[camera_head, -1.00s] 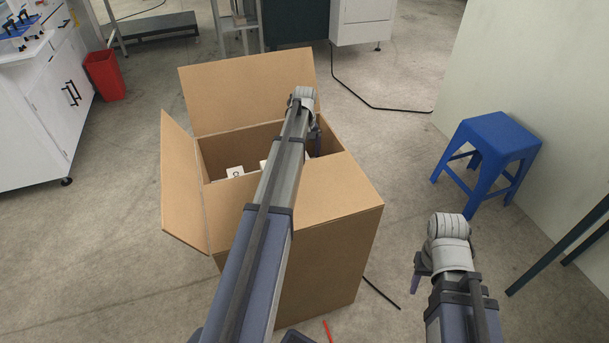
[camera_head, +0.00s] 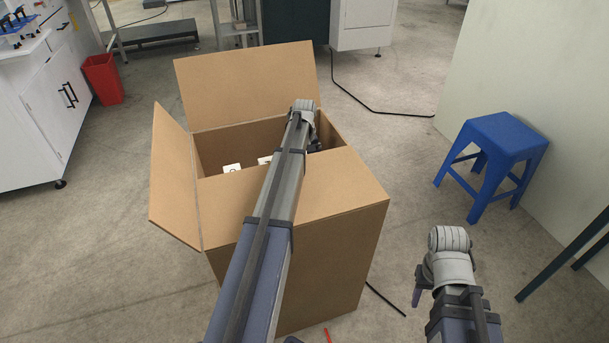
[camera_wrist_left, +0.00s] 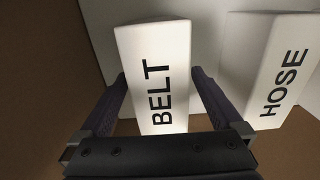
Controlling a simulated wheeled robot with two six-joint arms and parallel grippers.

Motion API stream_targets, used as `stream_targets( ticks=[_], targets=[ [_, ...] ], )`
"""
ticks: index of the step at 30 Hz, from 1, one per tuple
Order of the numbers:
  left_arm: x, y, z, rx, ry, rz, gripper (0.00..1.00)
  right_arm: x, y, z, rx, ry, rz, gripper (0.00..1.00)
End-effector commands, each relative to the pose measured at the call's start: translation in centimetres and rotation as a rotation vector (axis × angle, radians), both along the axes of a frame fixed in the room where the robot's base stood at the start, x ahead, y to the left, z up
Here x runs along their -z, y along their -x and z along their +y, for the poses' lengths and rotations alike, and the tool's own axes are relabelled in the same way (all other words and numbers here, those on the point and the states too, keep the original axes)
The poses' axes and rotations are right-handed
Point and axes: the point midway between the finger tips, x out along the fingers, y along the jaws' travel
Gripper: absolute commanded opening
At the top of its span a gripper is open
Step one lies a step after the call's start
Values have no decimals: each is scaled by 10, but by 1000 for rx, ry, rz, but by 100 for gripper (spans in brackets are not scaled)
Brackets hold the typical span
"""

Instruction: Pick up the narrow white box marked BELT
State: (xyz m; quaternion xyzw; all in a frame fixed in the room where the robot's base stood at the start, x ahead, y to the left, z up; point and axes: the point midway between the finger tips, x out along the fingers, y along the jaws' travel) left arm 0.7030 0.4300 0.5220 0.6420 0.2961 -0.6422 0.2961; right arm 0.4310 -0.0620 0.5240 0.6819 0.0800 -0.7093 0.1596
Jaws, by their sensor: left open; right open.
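The narrow white box marked BELT (camera_wrist_left: 153,75) stands inside a cardboard carton and shows its lettered face in the left wrist view. My left gripper (camera_wrist_left: 158,73) is open, with one finger on each side of the box; I cannot tell if they touch it. In the head view my left arm reaches over the carton, and the left gripper (camera_head: 314,144) is partly hidden at its opening. My right gripper (camera_head: 424,285) is open and empty, right of the carton.
A white box marked HOSE (camera_wrist_left: 275,70) stands right of the BELT box. The carton (camera_head: 330,250) has raised flaps at its back and left. White box tops (camera_head: 232,168) show inside it. A blue stool (camera_head: 500,145) and red bin (camera_head: 103,78) stand apart on the floor.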

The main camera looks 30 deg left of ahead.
Motion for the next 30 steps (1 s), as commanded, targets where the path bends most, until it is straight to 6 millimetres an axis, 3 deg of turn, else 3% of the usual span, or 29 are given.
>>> stream_targets(
  ticks=[4,30],
  targets=[
    [-1,0,0,0,0,0,100,-1,0,0,0,0,0,50],
    [-1,0,0,0,0,0,2,-1,0,0,0,0,0,50]
  ],
)
